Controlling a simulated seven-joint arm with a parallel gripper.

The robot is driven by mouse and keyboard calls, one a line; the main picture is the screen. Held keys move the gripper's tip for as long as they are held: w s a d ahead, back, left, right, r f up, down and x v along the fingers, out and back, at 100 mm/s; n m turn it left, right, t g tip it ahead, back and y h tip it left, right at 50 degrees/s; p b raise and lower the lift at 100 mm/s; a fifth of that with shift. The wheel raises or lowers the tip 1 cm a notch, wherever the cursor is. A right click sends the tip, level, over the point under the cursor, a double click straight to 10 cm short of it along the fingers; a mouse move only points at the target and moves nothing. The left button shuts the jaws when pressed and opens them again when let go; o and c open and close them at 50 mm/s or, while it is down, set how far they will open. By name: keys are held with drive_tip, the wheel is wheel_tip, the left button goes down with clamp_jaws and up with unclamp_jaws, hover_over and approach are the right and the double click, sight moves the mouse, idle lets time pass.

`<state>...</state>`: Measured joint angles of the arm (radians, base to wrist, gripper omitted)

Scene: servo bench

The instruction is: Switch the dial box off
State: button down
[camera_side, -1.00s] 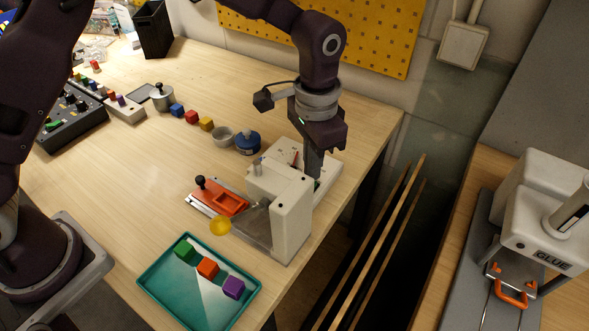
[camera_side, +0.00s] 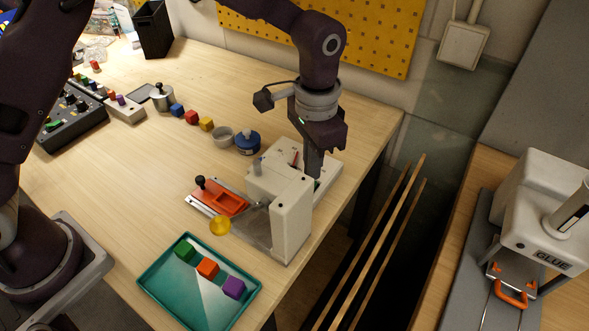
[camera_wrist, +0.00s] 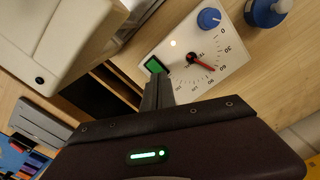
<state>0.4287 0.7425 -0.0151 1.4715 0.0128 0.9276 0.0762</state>
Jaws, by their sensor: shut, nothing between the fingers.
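The dial box (camera_wrist: 205,45) is a pale flat panel in the wrist view. It has a scale of numbers, a red pointer knob (camera_wrist: 200,62) aimed near 60, a blue knob (camera_wrist: 209,18), a small pale lamp (camera_wrist: 173,43) and a green rocker switch (camera_wrist: 155,65). In the side view the box (camera_side: 328,168) is partly hidden behind a white machine and my gripper (camera_side: 313,178). My gripper is shut and empty, pointing down over the box. In the wrist view its fingertips (camera_wrist: 158,78) are right beside the green switch; I cannot tell whether they touch it.
The white machine (camera_side: 292,220) stands close in front of the box, with an orange slide (camera_side: 215,203) on its left. A blue round object (camera_side: 247,142) and a grey bowl (camera_side: 222,137) are left of the box. A teal tray (camera_side: 165,265) lies nearer. The table edge is close on the right.

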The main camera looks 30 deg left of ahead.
drive_tip(key=shift+f, duration=0.95)
idle(0.4)
drive_tip(key=shift+r, duration=3.55)
drive_tip(key=s+a+r+n+t, duration=0.3)
drive_tip(key=s+a+r, duration=0.8)
drive_tip(key=a+r, duration=0.25)
drive_tip(key=s+a+f+n+t, duration=0.1)
drive_tip(key=s+a, duration=0.1)
drive_tip(key=s, duration=0.5)
drive_tip(key=s+a+n+t, duration=0.1)
drive_tip(key=s+a+n, duration=0.1)
drive_tip(key=s, duration=0.5)
drive_tip(key=shift+a+f+t, duration=0.3)
drive_tip(key=shift+a+f, duration=0.05)
drive_tip(key=shift+a, duration=0.4)
